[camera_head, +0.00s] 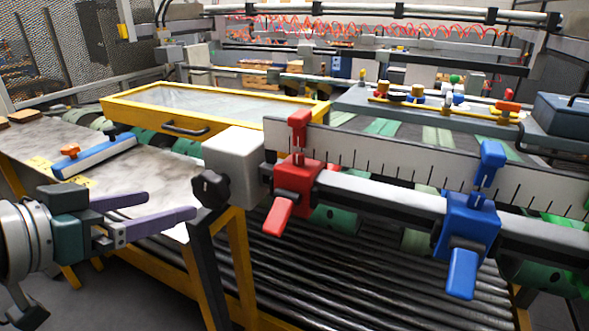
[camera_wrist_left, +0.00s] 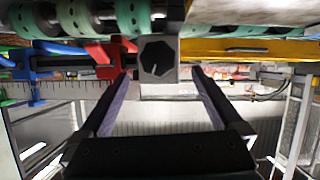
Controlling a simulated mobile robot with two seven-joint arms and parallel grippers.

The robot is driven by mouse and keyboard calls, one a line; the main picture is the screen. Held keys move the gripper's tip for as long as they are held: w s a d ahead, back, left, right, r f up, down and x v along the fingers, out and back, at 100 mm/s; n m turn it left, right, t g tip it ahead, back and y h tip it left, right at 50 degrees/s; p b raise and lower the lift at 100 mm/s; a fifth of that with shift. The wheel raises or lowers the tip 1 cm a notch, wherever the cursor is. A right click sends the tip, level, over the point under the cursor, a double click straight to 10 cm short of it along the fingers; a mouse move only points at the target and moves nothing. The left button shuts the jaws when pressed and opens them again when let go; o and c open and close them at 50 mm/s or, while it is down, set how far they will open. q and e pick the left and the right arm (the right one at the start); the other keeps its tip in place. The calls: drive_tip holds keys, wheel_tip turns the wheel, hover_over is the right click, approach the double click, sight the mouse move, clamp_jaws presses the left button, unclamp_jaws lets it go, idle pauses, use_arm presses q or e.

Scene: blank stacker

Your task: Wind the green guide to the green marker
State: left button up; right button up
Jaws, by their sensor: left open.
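My left gripper (camera_head: 170,204) is open and empty, its purple-grey fingers pointing right toward the black lobed knob (camera_head: 211,188). The knob is on the end of a white box (camera_head: 234,165) at the left end of the guide rail. In the left wrist view the knob (camera_wrist_left: 157,58) lies between the open fingertips (camera_wrist_left: 161,72), apart from both. The green guide (camera_head: 575,228) is only partly in view at the right edge of the head view. I cannot make out a green marker on the white ruled scale (camera_head: 400,165). My right gripper is not in view.
A red guide (camera_head: 299,180) and a blue guide (camera_head: 467,222) sit on the rail between the white box and the green guide. Black rollers (camera_head: 350,285) lie below. A grey table (camera_head: 150,185) with a blue bar (camera_head: 95,157) stands behind my left gripper.

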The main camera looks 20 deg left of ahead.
sight(205, 197)
use_arm(q)
drive_tip(key=x, duration=0.7)
drive_tip(key=shift+w+d+f, duration=0.15)
drive_tip(key=shift+w+d, duration=0.05)
drive_tip(key=shift+d, duration=0.05)
drive_tip(key=shift+x, duration=0.9)
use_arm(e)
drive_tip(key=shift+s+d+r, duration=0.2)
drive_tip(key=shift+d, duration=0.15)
use_arm(q)
drive_tip(key=c, duration=1.2)
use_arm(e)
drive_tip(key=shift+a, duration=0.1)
use_arm(q)
drive_tip(key=shift+f, duration=0.1)
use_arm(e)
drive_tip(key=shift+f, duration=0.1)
